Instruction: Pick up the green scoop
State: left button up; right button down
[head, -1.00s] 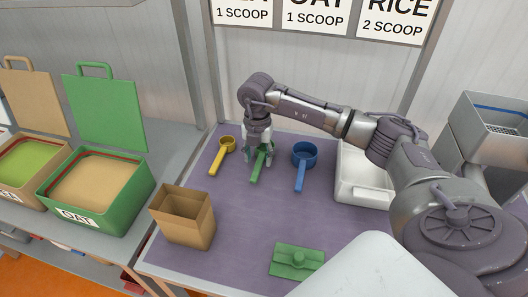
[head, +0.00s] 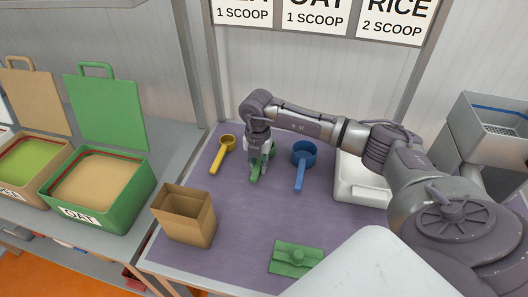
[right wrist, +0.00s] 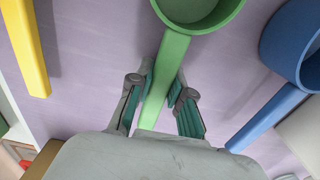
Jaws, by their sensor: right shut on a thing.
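The green scoop (head: 256,174) lies on the purple table mat between the yellow scoop and the blue scoop. Its handle points toward the front and its cup is mostly hidden behind my right gripper in the head view. My right gripper (head: 258,172) points down and is shut on the scoop's handle. In the right wrist view the green scoop (right wrist: 168,70) runs between the two fingers (right wrist: 160,105), with its cup at the top edge. My left gripper is not in view.
The yellow scoop (head: 222,155) lies close on the left and the blue scoop (head: 302,164) close on the right. The green oat bin (head: 130,190) stands at left.

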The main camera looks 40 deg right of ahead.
aim_at(258, 162)
jog(key=shift+r, duration=0.15)
jog(key=shift+r, duration=0.6)
notch_tip(258, 162, up, 3)
jog(key=shift+w+f+b, duration=0.1)
jog(key=shift+b, duration=0.5)
jog(key=s+a+r+b, duration=0.1)
jog(key=s+r, duration=0.5)
jog(key=s, duration=0.5)
jog(key=shift+s+a+r+b, duration=0.3)
jog(key=shift+s+r+b, duration=0.05)
jog(key=shift+s+r, duration=0.05)
